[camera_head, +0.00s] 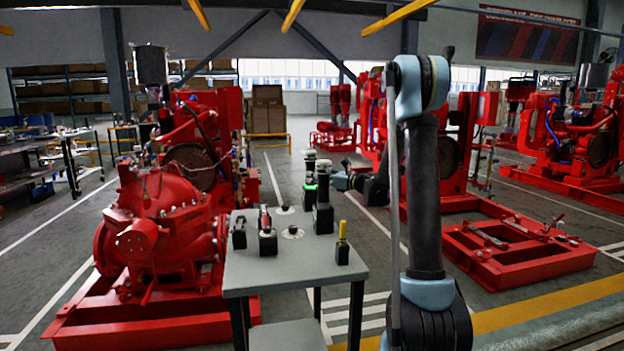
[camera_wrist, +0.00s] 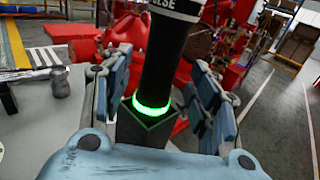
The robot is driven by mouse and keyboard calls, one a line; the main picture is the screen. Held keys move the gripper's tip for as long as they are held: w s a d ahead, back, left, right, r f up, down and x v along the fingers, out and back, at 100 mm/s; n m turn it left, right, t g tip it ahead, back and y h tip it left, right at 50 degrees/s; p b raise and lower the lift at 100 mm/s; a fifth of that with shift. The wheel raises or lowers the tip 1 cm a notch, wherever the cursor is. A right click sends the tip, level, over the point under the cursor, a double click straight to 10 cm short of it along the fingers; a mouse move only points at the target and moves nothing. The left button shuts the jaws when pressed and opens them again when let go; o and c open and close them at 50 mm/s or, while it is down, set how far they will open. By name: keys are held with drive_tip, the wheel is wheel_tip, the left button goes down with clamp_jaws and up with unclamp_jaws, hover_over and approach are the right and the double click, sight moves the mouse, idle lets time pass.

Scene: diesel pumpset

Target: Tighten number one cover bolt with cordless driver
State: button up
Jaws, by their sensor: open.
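In the wrist view, a black upright tool (camera_wrist: 160,60) with a white-lettered band stands in a dark square holder (camera_wrist: 150,128). A green glowing ring (camera_wrist: 152,108) circles its base. It looks like the cordless driver. My gripper (camera_wrist: 158,92) is open, with one finger on each side of the tool; I cannot tell whether either touches it. In the head view, my gripper (camera_head: 341,181) is at the table's far right edge, beside two upright black tools, one with the green ring (camera_head: 310,187). The red pump casing (camera_head: 165,225) is at left; individual cover bolts are too small to tell apart.
The grey table (camera_head: 290,272) also holds a yellow-handled tool (camera_head: 342,242) in a block and smaller tools (camera_head: 267,232) in holders. Its front is bare. A red frame (camera_head: 520,255) lies on the floor at right. Open floor separates the machines.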

drive_tip(key=v, duration=0.8)
drive_tip(key=shift+d, duration=0.25)
drive_tip(key=shift+s, duration=0.2)
drive_tip(key=s+d+f+n+g+h, duration=0.2)
drive_tip(key=s+d+f+n+h, duration=0.3)
drive_tip(key=s, duration=1)
drive_tip(key=s+d+f+n+g+h, duration=0.2)
drive_tip(key=s+d+f+n+h, duration=0.3)
drive_tip(key=s+n, duration=0.6)
drive_tip(key=s+d+f+n+g+h, duration=0.2)
drive_tip(key=s+d+f+n+h, duration=0.3)
drive_tip(key=s, duration=1.5)
wheel_tip(320, 180, down, 2)
drive_tip(key=d+n, duration=0.2)
drive_tip(key=n, duration=0.1)
drive_tip(key=shift+s+g+h, duration=0.2)
drive_tip(key=shift+g+h, duration=0.1)
drive_tip(key=shift+h, duration=0.1)
